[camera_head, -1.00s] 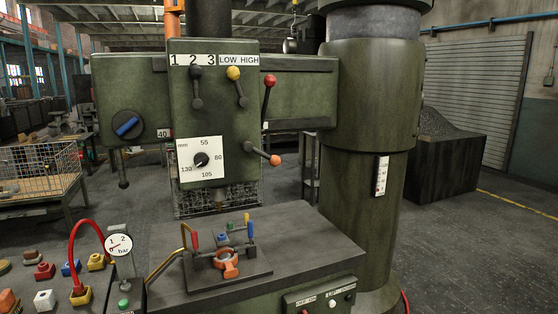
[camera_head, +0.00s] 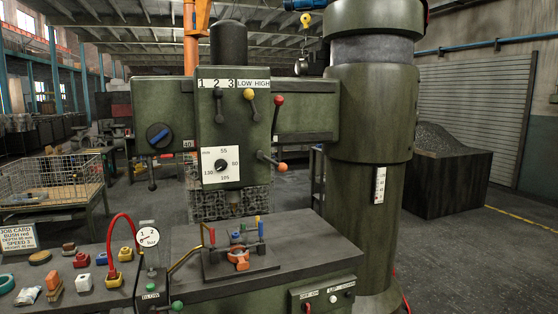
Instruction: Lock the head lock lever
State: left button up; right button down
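The drill head (camera_head: 232,135) is a green machine housing at the middle of the view. A red-knobbed lever (camera_head: 278,102) stands upright at the head's right edge. An orange-knobbed lever (camera_head: 281,168) sticks out to the right lower down. A yellow-knobbed lever (camera_head: 250,96) hangs under the LOW HIGH label, and a black-knobbed lever (camera_head: 217,93) under the 1 2 3 label. No label shows which one is the head lock lever. Neither of my grippers is in view.
The table (camera_head: 320,240) below carries a fixture with an orange casting (camera_head: 238,260). A thick column (camera_head: 370,130) stands right of the head. A red hose (camera_head: 120,218), a gauge (camera_head: 148,238), several coloured parts and a job card (camera_head: 19,238) are at the lower left.

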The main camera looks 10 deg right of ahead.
aim_at(281, 167)
jog(key=z, duration=0.3)
jog(key=i, duration=2.05)
jog(key=u, duration=0.6)
jog(key=k, duration=0.95)
jog(key=u, duration=0.1)
jog(key=i, duration=0.95)
